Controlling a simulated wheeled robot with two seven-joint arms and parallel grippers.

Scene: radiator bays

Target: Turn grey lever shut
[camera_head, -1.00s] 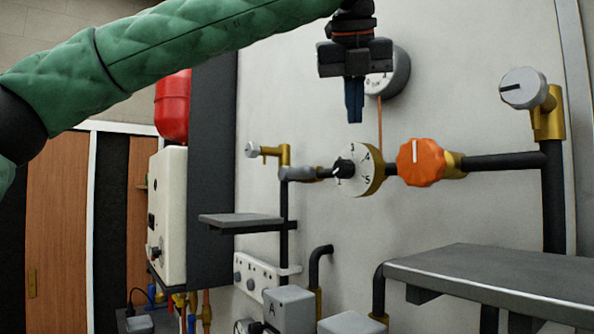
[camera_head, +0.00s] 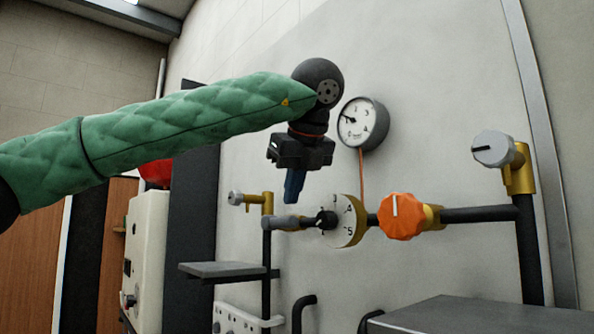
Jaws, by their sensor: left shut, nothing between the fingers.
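A grey lever-like piece (camera_head: 287,223) lies about level at the left end of the black pipe, left of a white numbered dial (camera_head: 348,222). I cannot tell how far it is turned. My left gripper (camera_head: 292,200) points down just above it in the head view, its blue fingers shut and empty. A small gap shows between fingertips and piece; depth is hard to judge. An orange knob (camera_head: 402,216) with a white mark sits right of the dial. Grey round knobs on brass fittings show at left (camera_head: 236,198) and right (camera_head: 494,149). My right gripper is not in view.
A pressure gauge (camera_head: 362,124) is on the wall behind, right of my gripper. A dark shelf (camera_head: 222,269) juts out lower left, and a grey bench top (camera_head: 480,318) fills the lower right. A cream boiler box (camera_head: 146,262) stands at left.

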